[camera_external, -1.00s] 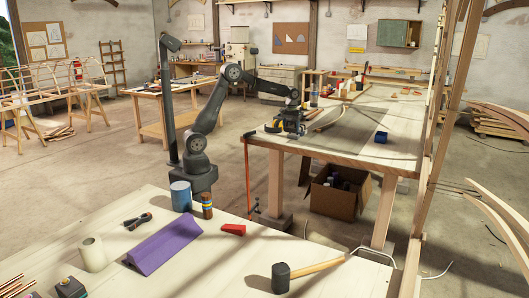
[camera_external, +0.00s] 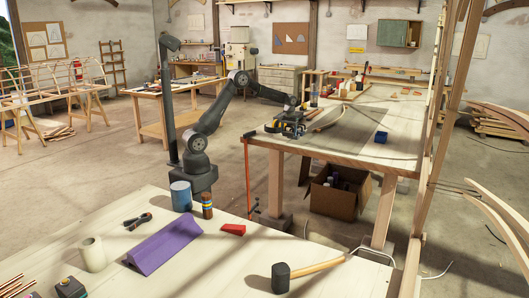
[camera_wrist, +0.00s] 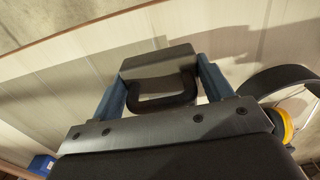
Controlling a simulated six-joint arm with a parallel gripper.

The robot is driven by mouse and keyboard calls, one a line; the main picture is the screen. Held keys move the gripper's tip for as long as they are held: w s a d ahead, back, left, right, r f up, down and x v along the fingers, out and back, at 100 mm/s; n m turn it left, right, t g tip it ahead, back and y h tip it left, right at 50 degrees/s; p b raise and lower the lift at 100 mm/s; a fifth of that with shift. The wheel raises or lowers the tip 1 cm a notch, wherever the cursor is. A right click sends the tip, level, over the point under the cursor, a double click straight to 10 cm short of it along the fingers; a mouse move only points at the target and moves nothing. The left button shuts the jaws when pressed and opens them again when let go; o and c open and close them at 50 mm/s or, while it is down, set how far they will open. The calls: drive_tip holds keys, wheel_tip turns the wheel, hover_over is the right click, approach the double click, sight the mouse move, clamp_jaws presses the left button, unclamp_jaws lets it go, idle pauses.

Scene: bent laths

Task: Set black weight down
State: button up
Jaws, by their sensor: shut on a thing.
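The black weight (camera_wrist: 158,62), a dark block with a looped black handle (camera_wrist: 165,98), sits between the two blue fingers of my gripper (camera_wrist: 160,88) in the wrist view. My gripper is shut on it. In the external view my gripper (camera_external: 291,122) is low over the near left end of the far pale workbench (camera_external: 345,143). The weight is too small and dark there to part from the gripper. I cannot tell whether its underside touches the bench top.
Ear defenders with a black band (camera_wrist: 280,77) and yellow cup (camera_wrist: 284,125) lie close beside the gripper. A blue box (camera_external: 380,137) stands further right on the bench. A curved lath (camera_external: 330,119) lies behind the gripper. Pale bench top is bare between them.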

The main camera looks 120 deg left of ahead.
drive_tip(key=shift+s+a+f, duration=0.1)
drive_tip(key=shift+a+f, duration=0.05)
drive_tip(key=shift+f, duration=0.8)
drive_tip(key=shift+s+a+f, duration=0.1)
drive_tip(key=shift+a+f, duration=0.05)
drive_tip(key=shift+f, duration=0.8)
drive_tip(key=shift+f, duration=0.15)
drive_tip(key=o, duration=1.6)
drive_tip(key=shift+f, duration=0.1)
drive_tip(key=shift+c, duration=0.2)
drive_tip(key=shift+o, duration=0.5)
wheel_tip(320, 180, up, 17)
drive_tip(key=shift+w+r, duration=0.15)
drive_tip(key=shift+r, duration=0.05)
